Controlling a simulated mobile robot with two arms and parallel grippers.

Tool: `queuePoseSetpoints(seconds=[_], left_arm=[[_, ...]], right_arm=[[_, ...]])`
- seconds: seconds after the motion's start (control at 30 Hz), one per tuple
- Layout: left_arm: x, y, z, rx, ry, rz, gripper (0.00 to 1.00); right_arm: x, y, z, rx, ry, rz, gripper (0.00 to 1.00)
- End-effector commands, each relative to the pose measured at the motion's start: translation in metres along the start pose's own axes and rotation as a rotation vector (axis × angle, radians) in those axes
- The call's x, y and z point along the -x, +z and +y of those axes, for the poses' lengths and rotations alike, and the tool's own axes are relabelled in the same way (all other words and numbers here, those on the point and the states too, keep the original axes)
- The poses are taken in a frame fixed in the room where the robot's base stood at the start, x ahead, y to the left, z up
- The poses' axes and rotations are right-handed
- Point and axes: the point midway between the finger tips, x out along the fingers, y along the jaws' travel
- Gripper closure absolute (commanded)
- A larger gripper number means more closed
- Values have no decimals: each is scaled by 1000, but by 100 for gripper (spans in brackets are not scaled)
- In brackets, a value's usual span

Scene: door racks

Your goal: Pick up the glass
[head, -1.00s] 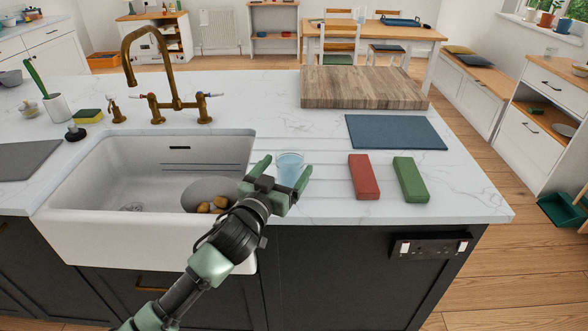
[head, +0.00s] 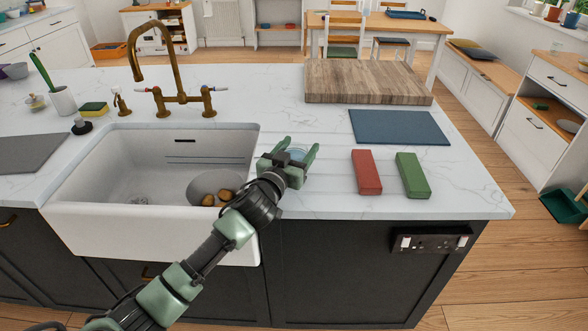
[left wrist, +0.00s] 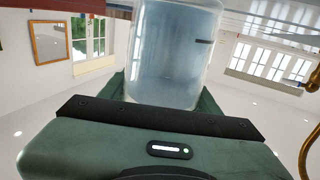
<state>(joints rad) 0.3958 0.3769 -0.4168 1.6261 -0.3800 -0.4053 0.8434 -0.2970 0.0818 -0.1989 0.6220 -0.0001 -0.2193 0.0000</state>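The clear, bluish glass (head: 297,153) is at the front of the white worktop, just right of the sink, and my gripper partly hides it. My left gripper (head: 301,146) is at the glass, with one green finger on each side of it. In the left wrist view the glass (left wrist: 172,50) stands large right in front of the gripper's palm, between the fingers. I cannot tell whether the fingers press on it or only surround it. My right gripper is not in view.
Right of the glass lie a red block (head: 366,172) and a green block (head: 412,175). Behind them are a blue mat (head: 399,127) and a wooden board (head: 367,82). The sink (head: 150,226), holding a bowl with brown items, is at the left under a brass tap (head: 175,80).

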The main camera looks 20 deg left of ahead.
Motion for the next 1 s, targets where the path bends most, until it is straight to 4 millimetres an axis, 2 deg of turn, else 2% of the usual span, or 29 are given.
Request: queuePoseSetpoints(seconds=[0.03, 0.1, 0.13, 0.67, 1.0], left_arm=[[0, 0, 0, -1, 0, 0, 79], [0, 0, 0, -1, 0, 0, 99], [0, -2, 0, -1, 1, 3, 100], [0, -9, 0, 0, 1, 5, 100], [0, -36, 0, -1, 1, 6, 100]], right_arm=[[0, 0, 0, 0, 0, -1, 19], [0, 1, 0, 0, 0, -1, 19], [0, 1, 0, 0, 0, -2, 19], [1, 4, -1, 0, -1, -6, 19], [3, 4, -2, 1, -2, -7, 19]])
